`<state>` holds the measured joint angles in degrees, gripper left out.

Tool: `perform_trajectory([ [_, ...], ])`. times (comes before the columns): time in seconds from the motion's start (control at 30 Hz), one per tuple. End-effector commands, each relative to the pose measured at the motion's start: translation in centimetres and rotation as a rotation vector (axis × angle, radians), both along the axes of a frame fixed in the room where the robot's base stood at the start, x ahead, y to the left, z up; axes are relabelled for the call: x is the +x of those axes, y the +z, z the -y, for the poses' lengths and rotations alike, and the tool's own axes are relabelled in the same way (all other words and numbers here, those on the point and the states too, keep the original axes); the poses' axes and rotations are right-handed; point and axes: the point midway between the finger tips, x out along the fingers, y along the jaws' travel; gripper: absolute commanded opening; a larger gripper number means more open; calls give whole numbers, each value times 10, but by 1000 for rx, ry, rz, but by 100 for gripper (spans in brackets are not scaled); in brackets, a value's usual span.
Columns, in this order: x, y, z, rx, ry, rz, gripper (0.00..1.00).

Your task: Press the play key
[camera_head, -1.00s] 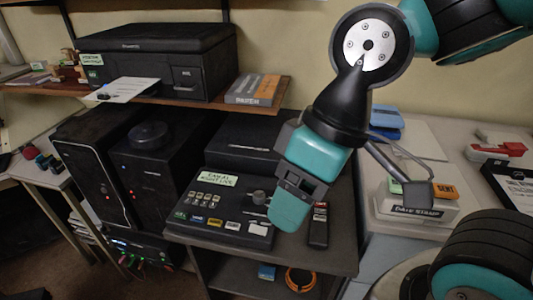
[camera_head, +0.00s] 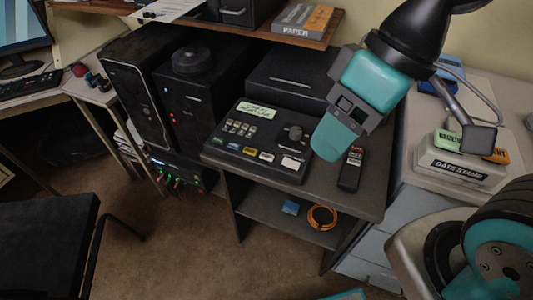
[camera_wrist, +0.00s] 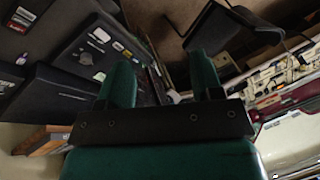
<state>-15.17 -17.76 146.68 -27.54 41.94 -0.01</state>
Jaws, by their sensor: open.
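The black console panel (camera_head: 258,140) lies on a dark stand in the head view, with a pale label, small grey keys, a knob and a front row of coloured keys. Which key is play is too small to read. My gripper (camera_head: 326,152) is above the right end of the stand, beside the panel's right edge and apart from it. In the wrist view my gripper (camera_wrist: 162,72) has its two green fingers spread with nothing between them. The panel also shows in the wrist view (camera_wrist: 88,50), left of the fingers.
A black remote (camera_head: 351,168) lies right of the panel. A date stamp box (camera_head: 460,166) stands on the grey cabinet at right. Black computer towers (camera_head: 187,95) stand left. A paper box (camera_head: 303,19) sits on the shelf above. An orange cable coil (camera_head: 322,217) lies below.

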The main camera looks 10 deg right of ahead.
Motion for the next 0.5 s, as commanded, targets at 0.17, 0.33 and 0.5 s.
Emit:
perform_trajectory([
  [0.17, 0, 0, 0, 0, 0, 0, 23],
  [0.33, 0, 0, 0, 0, 0, 0, 0],
  [0.5, 0, 0, 0, 0, 0, 0, 0],
])
